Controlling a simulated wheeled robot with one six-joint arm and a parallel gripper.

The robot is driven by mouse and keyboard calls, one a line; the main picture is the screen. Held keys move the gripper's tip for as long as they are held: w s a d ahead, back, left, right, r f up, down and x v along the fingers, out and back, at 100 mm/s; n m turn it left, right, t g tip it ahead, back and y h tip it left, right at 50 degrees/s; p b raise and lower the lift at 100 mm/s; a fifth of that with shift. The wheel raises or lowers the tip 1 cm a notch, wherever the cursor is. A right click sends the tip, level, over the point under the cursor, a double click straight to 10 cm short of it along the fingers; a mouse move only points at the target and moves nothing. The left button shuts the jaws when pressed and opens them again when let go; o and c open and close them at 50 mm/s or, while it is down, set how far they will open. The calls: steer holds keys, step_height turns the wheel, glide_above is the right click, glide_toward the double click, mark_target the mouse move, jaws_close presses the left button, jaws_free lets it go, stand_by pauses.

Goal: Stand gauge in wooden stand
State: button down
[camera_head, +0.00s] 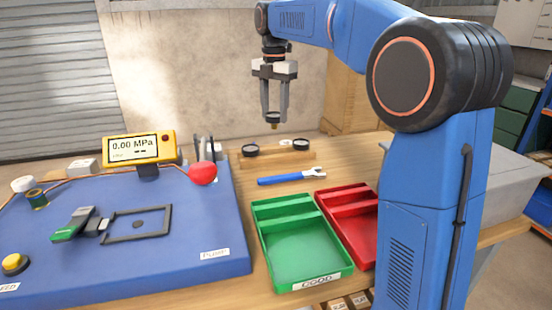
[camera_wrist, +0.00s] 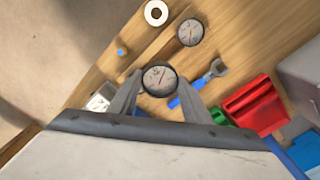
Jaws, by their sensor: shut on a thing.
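My gripper (camera_head: 273,112) is shut on a round gauge (camera_head: 273,118) with a dark rim and a brass stem pointing down. In the wrist view the held gauge (camera_wrist: 160,80) shows its white dial between the fingertips. It hangs in the air above the bench, apart from the wooden stand. The wooden stand (camera_head: 278,160) is a low bar on the bench below it. Dark-rimmed round gauges show at its left end (camera_head: 250,150) and right end (camera_head: 300,143). The right one also shows in the wrist view (camera_wrist: 190,32). The stand's middle shows no gauge.
A blue-handled wrench (camera_head: 292,177) lies in front of the stand. A green tray (camera_head: 297,250) and a red tray (camera_head: 350,215) are nearer. A blue test panel (camera_head: 190,255) with a yellow pressure display (camera_head: 139,148) and a red ball (camera_head: 203,173) fills the left.

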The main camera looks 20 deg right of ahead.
steer(key=shift+w+d+f, duration=0.15)
steer(key=shift+d+f, duration=0.05)
steer(key=shift+d, duration=0.15)
steer(key=shift+f, duration=4.9)
steer(key=shift+f, duration=0.15)
steer(key=c, duration=0.9)
jaws_free()
steer(key=shift+c, duration=0.2)
step_height(320, 180, up, 12)
steer(key=shift+r, duration=0.2)
